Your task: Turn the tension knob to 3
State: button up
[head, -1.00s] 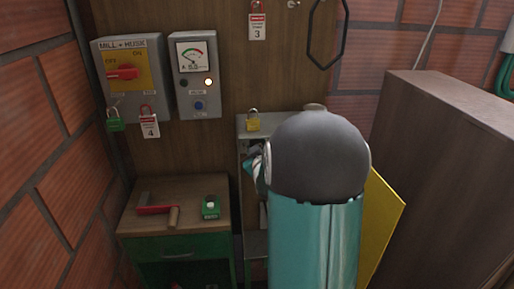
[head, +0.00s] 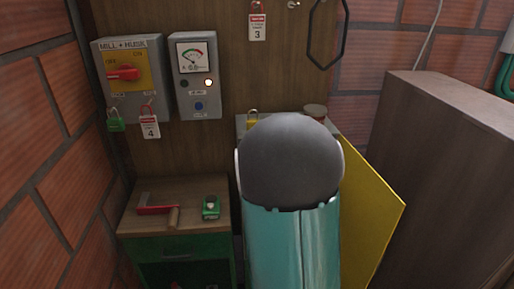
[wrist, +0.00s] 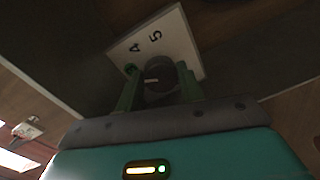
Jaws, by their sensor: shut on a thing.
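The tension knob (wrist: 160,78) is a dark round knob with a pale mark on it, seen in the wrist view. It sits in front of a white scale plate (wrist: 157,42) on which the numbers 4 and 5 show; the rest of the scale is hidden or too dark to read. My gripper (wrist: 158,92) has its two green fingers on either side of the knob, shut on it. Which number the mark points at I cannot tell. In the head view my arm covers the knob and the gripper.
A yellow panel (head: 375,215) stands right of my arm, near a large brown cabinet (head: 445,170). A yellow padlock (head: 252,119) and a round brown-topped thing (head: 315,111) are behind my arm. A small bench (head: 175,225) and a switch box (head: 127,78) are at left.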

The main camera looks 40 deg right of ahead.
jog(key=shift+w+a+r, duration=0.1)
jog(key=shift+r, duration=0.05)
dwell(0.3)
jog(key=o, duration=1)
jog(key=v, duration=1.4)
jog(key=shift+w, duration=0.1)
